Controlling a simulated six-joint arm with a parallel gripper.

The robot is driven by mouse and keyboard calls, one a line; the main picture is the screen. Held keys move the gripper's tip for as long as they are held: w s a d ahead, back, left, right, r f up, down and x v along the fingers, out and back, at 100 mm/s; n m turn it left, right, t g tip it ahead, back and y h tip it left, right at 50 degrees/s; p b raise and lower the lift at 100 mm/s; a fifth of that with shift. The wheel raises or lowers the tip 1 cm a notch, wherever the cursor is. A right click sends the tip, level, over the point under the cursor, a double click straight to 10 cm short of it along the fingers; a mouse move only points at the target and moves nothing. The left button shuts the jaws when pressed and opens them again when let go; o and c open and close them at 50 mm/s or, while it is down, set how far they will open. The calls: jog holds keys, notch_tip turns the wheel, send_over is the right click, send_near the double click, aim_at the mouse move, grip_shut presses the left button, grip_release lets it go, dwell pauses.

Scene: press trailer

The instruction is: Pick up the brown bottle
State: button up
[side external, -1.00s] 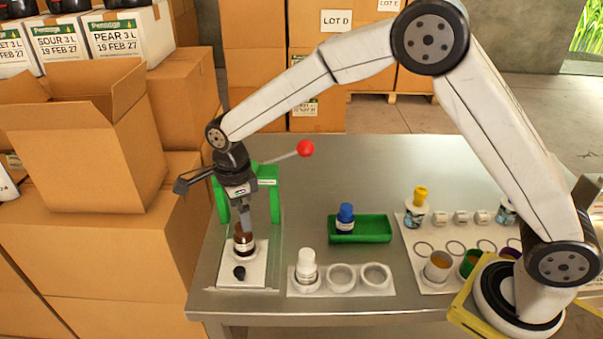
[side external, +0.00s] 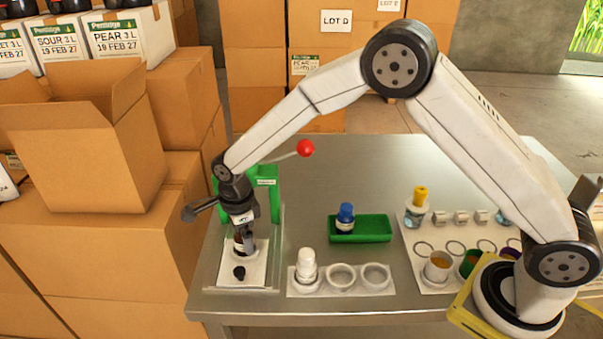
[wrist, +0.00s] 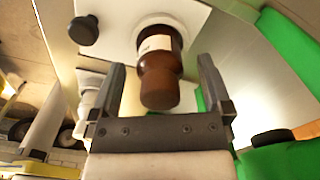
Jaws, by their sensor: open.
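The brown bottle (side external: 240,244) stands on the white base plate of the green press, mostly hidden behind my gripper in the side view. In the wrist view the brown bottle (wrist: 161,75) shows a white label and lies between the two fingers. My gripper (side external: 247,240) is low over the plate, with its fingers around the bottle's upper part. In the wrist view my gripper (wrist: 162,85) is open, with a gap between each finger and the bottle.
The green press (side external: 266,190) with a red-knobbed lever (side external: 305,148) stands close behind. A black knob (side external: 239,273) sits at the plate's front. A white bottle (side external: 307,262) in a holder, a green tray (side external: 375,229) with a blue-capped bottle (side external: 345,214), and stacked boxes (side external: 130,250) are nearby.

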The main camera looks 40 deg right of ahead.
jog(key=shift+f, duration=0.35)
grip_shut()
dwell(0.3)
